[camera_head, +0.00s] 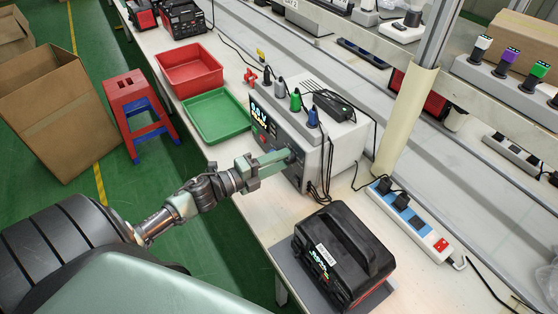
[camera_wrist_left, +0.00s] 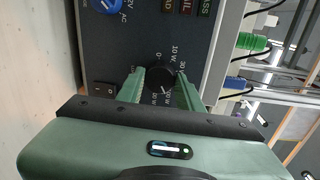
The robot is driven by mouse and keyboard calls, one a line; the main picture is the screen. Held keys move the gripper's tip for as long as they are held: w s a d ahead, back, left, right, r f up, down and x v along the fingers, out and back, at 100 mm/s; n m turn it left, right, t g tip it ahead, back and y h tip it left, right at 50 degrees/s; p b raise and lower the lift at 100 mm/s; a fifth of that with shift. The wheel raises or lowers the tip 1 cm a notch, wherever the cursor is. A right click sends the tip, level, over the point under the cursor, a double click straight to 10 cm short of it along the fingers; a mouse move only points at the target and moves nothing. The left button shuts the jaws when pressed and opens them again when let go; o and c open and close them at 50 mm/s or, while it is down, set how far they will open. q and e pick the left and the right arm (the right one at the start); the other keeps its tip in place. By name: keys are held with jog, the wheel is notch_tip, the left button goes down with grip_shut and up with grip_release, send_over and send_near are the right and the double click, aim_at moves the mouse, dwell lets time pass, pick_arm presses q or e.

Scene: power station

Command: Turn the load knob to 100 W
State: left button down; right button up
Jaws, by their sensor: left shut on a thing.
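The load knob (camera_wrist_left: 160,79) is a round black knob on the dark front panel of the grey test box (camera_head: 332,140). In the left wrist view, a printed scale around it shows 0, 10 W and 30 W. Further labels are partly covered by the finger and body. A pale mark on the knob seems to face the covered labels, but its exact reading is unclear. My left gripper (camera_wrist_left: 158,88) has its green fingers on both sides of the knob, shut on it. In the head view, the left gripper (camera_head: 288,157) reaches the panel's lower part and hides the knob. My right gripper is not seen.
A blue knob (camera_wrist_left: 104,5) and a rocker switch (camera_wrist_left: 104,93) sit near the load knob. A black power station (camera_head: 345,255) stands in front of the box. A green tray (camera_head: 217,116), a red tray (camera_head: 188,68) and a power strip (camera_head: 410,218) lie on the bench.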

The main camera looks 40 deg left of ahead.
pick_arm(q)
jog(key=shift+s+d+f, duration=0.1)
jog(key=shift+f, duration=0.05)
jog(key=c, duration=0.9)
grip_release()
jog(key=shift+s+a, duration=0.2)
jog(key=shift+s, duration=0.15)
jog(key=b+v, duration=0.1)
jog(key=v, duration=0.6)
